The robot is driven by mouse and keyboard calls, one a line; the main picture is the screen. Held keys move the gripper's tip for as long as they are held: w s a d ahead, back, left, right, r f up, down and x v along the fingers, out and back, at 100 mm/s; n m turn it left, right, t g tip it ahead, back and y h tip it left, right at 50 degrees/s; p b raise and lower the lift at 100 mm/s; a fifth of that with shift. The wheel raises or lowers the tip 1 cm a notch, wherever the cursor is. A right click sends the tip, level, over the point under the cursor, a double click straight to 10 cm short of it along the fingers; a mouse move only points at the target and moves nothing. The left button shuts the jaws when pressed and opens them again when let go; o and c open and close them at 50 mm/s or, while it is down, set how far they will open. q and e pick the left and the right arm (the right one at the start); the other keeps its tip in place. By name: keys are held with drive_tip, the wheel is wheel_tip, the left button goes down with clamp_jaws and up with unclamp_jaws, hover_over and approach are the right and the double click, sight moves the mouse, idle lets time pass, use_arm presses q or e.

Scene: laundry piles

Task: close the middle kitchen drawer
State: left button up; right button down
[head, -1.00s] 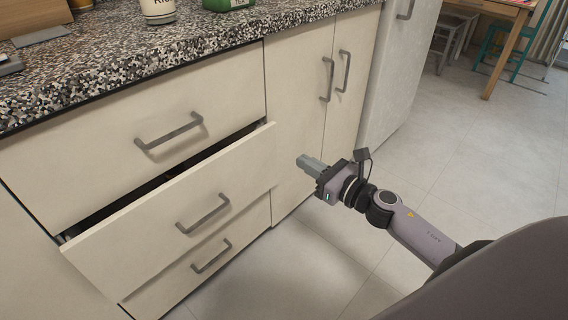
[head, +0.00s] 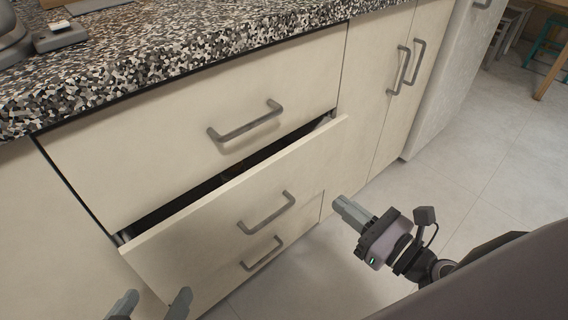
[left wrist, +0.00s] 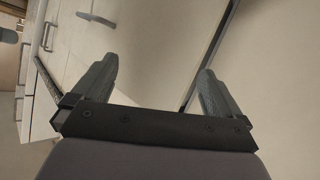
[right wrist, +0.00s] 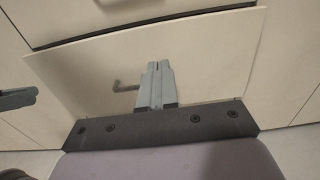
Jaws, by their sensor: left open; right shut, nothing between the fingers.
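The middle drawer (head: 220,222) stands partly pulled out, with a dark gap above its cream front. Its grey bar handle (head: 267,214) is on the front. The drawer front also shows in the right wrist view (right wrist: 205,60). My right gripper (head: 341,203) is shut and empty, in front of the drawer's right end, apart from the handle. It also shows in the right wrist view (right wrist: 158,68). My left gripper (head: 150,298) is open and empty at the bottom left, in front of the drawer's left part. Its spread fingers show in the left wrist view (left wrist: 155,75).
The top drawer (head: 190,160) is shut, under a speckled countertop (head: 200,50). The bottom drawer (head: 290,240) looks shut below the middle one. Cabinet doors (head: 380,100) are to the right. Open tiled floor (head: 470,170) lies at the right.

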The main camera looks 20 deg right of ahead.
sight(285, 160)
drive_tip(key=p+x, duration=0.2)
drive_tip(key=x, duration=1)
drive_tip(key=shift+w, duration=0.2)
drive_tip(key=shift+w+a, duration=0.3)
drive_tip(key=shift+w, duration=0.3)
use_arm(q)
drive_tip(key=shift+s+a+r+y, duration=0.1)
drive_tip(key=shift+s+a+y, duration=0.15)
drive_tip(key=shift+a, duration=0.25)
drive_tip(key=shift+s+a+r+y, duration=0.1)
drive_tip(key=shift+s+a+y, duration=0.05)
drive_tip(key=shift+a+y, duration=0.25)
